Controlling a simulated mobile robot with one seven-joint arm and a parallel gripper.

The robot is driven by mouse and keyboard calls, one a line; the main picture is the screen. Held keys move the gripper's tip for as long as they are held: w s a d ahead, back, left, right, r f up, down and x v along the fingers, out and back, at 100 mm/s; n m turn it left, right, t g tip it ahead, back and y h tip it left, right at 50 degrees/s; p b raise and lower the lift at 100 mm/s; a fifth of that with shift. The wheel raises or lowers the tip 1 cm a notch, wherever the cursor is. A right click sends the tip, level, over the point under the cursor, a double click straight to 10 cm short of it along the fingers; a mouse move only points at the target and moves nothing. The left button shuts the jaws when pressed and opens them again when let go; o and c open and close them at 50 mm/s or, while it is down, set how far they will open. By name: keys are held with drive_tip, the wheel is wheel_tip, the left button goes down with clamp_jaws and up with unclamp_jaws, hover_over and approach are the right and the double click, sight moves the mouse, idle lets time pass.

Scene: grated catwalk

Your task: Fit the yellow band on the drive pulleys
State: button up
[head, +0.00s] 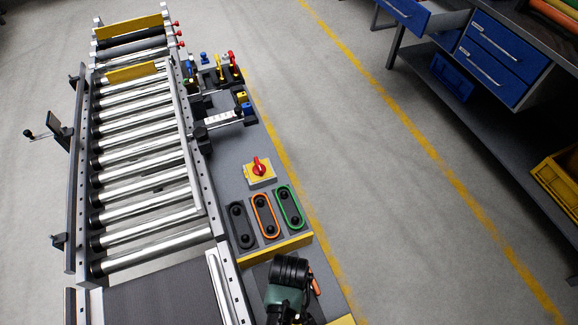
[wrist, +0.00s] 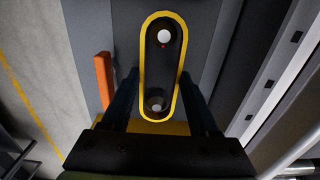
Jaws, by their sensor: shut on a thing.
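In the wrist view, the yellow band (wrist: 143,70) is a long oval loop. Seen from above, it surrounds two round pale-topped pulleys, the far pulley (wrist: 164,36) and the near pulley (wrist: 156,106), on a dark base. My gripper (wrist: 161,80) has one dark finger on each side of the loop and is shut on the band's long sides. Whether the band is seated on the pulleys or just above them I cannot tell. In the head view, my gripper (head: 287,295) is at the bottom centre and hides the band and the pulleys.
An orange bar (wrist: 104,80) lies left of the loop. Beyond my gripper in the head view stand a black loop (head: 240,225), an orange loop (head: 265,215), a green loop (head: 289,207) and a red rotary switch (head: 258,168). A roller conveyor (head: 147,175) runs along the left.

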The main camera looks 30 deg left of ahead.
drive_tip(key=shift+f+b, duration=0.45)
drive_tip(key=shift+f, duration=0.35)
drive_tip(key=o, duration=1.4)
drive_tip(key=shift+o, duration=0.4)
wheel_tip(320, 180, up, 8)
drive_tip(key=p, duration=0.8)
